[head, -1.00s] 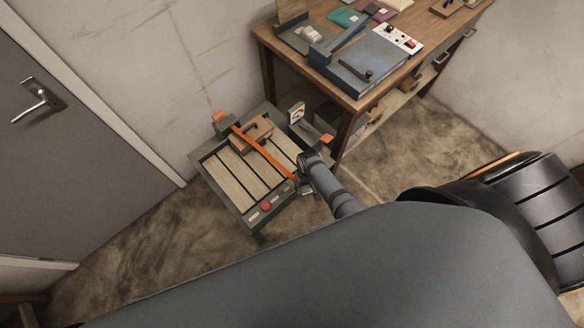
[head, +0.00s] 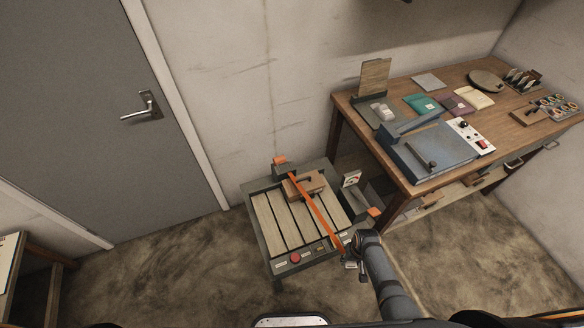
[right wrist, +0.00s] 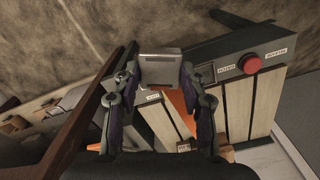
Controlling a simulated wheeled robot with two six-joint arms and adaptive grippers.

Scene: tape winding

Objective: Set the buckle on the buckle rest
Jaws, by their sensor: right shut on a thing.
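My right gripper (head: 350,256) is at the front right corner of a low slatted machine (head: 279,232). It is shut on the metal buckle (right wrist: 160,66), a grey block between its fingertips in the right wrist view. An orange strap (head: 317,211) runs from the machine's far left corner, over a wooden block (head: 308,184), to the gripper. A front panel with labels, a red button (right wrist: 252,64) and a dark square recess (right wrist: 207,72) lies beside the buckle. I cannot tell for sure which part is the buckle rest. My left gripper is out of view.
A wooden workbench (head: 466,92) with a blue-grey device (head: 430,148) stands to the right, close to the machine. A small dial (head: 351,179) and an orange corner piece (head: 373,212) stand on the machine's right side. The floor in front is clear.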

